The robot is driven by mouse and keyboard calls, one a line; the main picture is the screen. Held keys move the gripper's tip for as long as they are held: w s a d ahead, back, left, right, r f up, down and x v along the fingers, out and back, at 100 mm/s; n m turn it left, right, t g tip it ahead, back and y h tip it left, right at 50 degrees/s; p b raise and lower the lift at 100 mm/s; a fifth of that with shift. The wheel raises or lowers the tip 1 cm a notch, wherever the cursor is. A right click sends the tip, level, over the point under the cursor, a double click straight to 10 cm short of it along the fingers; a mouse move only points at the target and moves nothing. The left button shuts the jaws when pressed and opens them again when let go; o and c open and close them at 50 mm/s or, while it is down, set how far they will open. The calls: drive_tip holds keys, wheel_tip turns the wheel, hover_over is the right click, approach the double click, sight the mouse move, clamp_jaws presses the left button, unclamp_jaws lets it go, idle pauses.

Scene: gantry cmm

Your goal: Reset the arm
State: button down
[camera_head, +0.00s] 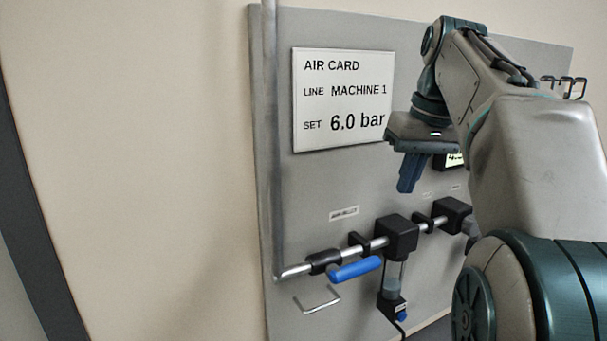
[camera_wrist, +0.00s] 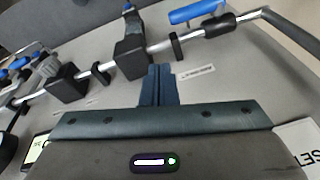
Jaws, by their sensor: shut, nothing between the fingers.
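My gripper (camera_head: 407,182) hangs in front of the grey panel, just below the air card in the head view, with its fingers pointing down. In the wrist view my gripper (camera_wrist: 158,70) shows its two blue fingers together, with nothing between them. My arm reaches in from the right and bends over at the top. The fingers look apart from the pipe and the fittings below them.
A grey panel (camera_head: 272,190) carries an air card (camera_head: 343,98) reading "MACHINE 1" and "6.0 bar". Below are a blue valve handle (camera_head: 355,270), a black filter block (camera_head: 397,237), a metal bracket (camera_head: 318,302) and a pipe (camera_head: 295,271). A small display (camera_head: 454,160) sits partly behind my arm. The left wall is bare.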

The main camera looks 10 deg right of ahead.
drive_tip(key=s+a+f+b, duration=0.1)
drive_tip(key=s+a+f, duration=0.2)
drive_tip(key=f, duration=0.7)
drive_tip(key=s+a+f+t+b, duration=0.1)
drive_tip(key=s+a+f, duration=0.3)
drive_tip(key=f, duration=0.6)
drive_tip(key=s+a+f+h+b, duration=0.1)
drive_tip(key=s+a+f, duration=0.2)
drive_tip(key=s+f, duration=0.4)
wheel_tip(320, 180, down, 3)
drive_tip(key=shift+s+a+f+m+t, duration=0.1)
drive_tip(key=shift+s+a+m+t, duration=0.05)
drive_tip(key=shift+a+m+t, duration=0.2)
